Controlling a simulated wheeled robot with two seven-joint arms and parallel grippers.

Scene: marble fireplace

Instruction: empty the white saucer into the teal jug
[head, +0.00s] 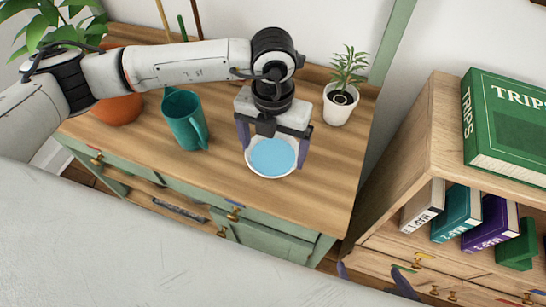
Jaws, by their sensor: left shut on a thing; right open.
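The white saucer (271,177) is at the right of the wooden-topped cabinet and holds light blue contents with a flat surface. My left gripper (272,146) reaches down over it and is shut on it, with a finger at either side. The saucer looks level; I cannot tell whether it touches the top or hangs just above it. The teal jug (184,121) stands upright to the left of the saucer, its handle toward the saucer. Its inside is mostly hidden. My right gripper (373,277) shows only its dark, spread fingertips at the bottom edge, empty.
A potted plant (341,104) in a white pot stands behind and right of the saucer. A terracotta pot (117,108) is left of the jug, partly behind my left arm. A wooden bookcase (404,158) with books stands at right. Bare wood lies between jug and saucer.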

